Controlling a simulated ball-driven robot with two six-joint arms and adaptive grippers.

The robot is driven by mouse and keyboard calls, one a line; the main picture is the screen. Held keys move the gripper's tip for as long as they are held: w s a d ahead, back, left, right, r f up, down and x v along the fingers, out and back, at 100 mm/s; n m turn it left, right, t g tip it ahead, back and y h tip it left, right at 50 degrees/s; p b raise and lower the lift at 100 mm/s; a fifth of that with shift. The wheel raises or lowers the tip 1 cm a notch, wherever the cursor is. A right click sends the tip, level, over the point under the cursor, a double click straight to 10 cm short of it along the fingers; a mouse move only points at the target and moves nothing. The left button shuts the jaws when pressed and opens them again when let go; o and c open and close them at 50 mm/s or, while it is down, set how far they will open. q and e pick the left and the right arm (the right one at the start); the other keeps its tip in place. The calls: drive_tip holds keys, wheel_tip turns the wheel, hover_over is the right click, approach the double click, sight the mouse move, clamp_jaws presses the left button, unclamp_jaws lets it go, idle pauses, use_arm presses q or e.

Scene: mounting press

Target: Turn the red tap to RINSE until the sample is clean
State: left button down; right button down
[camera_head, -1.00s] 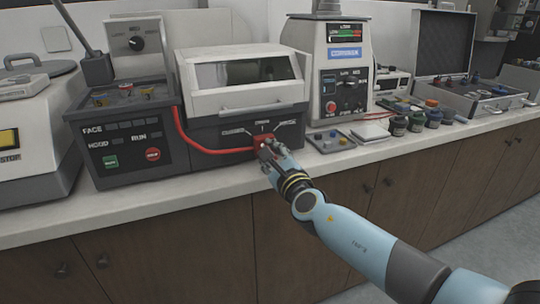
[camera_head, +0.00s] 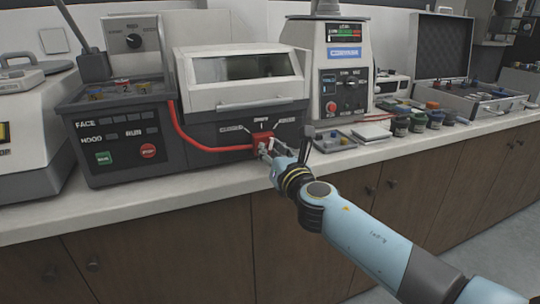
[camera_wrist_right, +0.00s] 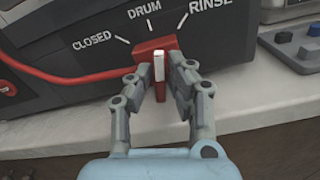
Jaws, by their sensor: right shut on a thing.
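The red tap (camera_head: 262,138) is on the front of the grey machine (camera_head: 222,132) under its pale lid. In the right wrist view the tap's red handle with a white stripe (camera_wrist_right: 159,67) stands near upright, roughly in line with the DRUM mark (camera_wrist_right: 144,13). CLOSED (camera_wrist_right: 92,40) is to its left and RINSE (camera_wrist_right: 210,8) to its right. My right gripper (camera_wrist_right: 162,82) is shut on the tap handle, a finger on each side. It also shows in the head view (camera_head: 270,150). The sample is not visible. My left gripper is not in view.
A red hose (camera_head: 205,146) runs left from the tap. A small tray (camera_head: 333,141) lies on the counter to the right. A control box with buttons (camera_head: 122,135) stands to the left. The counter's front strip (camera_head: 215,185) is clear.

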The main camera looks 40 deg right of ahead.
drive_tip(key=m+b, duration=0.2)
drive_tip(key=m, duration=0.3)
drive_tip(key=shift+f+m, duration=0.15)
drive_tip(key=shift+m, duration=0.25)
drive_tip(key=shift+d, duration=0.1)
idle(0.3)
drive_tip(key=c, duration=1.3)
unclamp_jaws()
drive_tip(key=shift+o, duration=0.2)
drive_tip(key=shift+s, duration=0.25)
drive_tip(key=v, duration=1.1)
drive_tip(key=shift+s, duration=0.3)
